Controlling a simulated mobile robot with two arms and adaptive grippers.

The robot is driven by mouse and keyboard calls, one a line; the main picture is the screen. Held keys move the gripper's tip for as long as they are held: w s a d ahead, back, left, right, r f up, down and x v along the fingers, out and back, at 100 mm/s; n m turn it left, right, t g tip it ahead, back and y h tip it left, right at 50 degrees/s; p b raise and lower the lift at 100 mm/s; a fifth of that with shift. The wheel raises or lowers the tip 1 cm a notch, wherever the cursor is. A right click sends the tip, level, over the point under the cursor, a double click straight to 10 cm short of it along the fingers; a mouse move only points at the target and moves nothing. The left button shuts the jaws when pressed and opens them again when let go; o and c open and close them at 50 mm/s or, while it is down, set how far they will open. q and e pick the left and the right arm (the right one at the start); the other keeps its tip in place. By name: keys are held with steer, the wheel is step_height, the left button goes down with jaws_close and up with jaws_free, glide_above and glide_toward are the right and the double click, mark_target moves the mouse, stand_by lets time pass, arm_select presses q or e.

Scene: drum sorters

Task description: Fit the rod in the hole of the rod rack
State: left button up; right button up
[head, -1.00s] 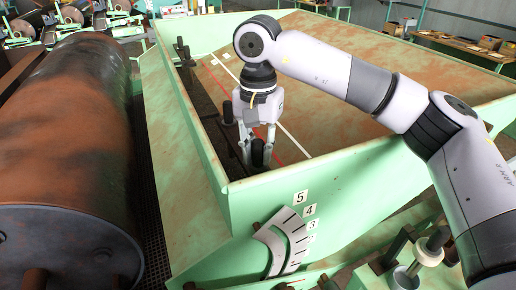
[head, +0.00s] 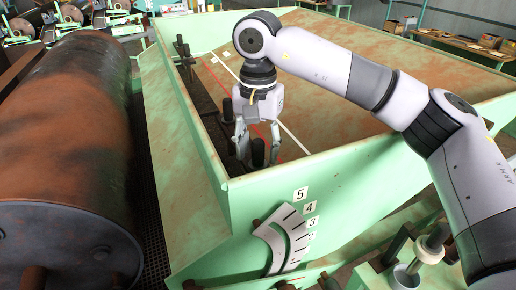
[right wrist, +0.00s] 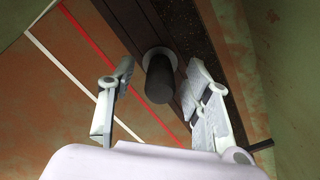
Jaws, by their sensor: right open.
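The rod (head: 258,152) is a short dark cylinder standing at the near end of the hopper interior. In the right wrist view the rod (right wrist: 160,80) stands with its far end at a pale ring (right wrist: 158,54) on a long dark beam, which looks like the rod rack (right wrist: 185,32). How deep it sits cannot be told. My right gripper (head: 257,156) is open, with one finger on each side of the rod; in the right wrist view both fingers stand clear of it. My left gripper is not in view.
Green hopper walls (head: 330,165) surround the right gripper closely on the near and left sides. Another dark upright peg (head: 228,112) stands farther along the beam. A rusty drum (head: 65,150) lies left. A numbered scale (head: 285,240) is on the outer front wall.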

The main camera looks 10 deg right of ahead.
step_height(320, 180, up, 12)
steer(key=shift+f, duration=0.2)
stand_by(0.4)
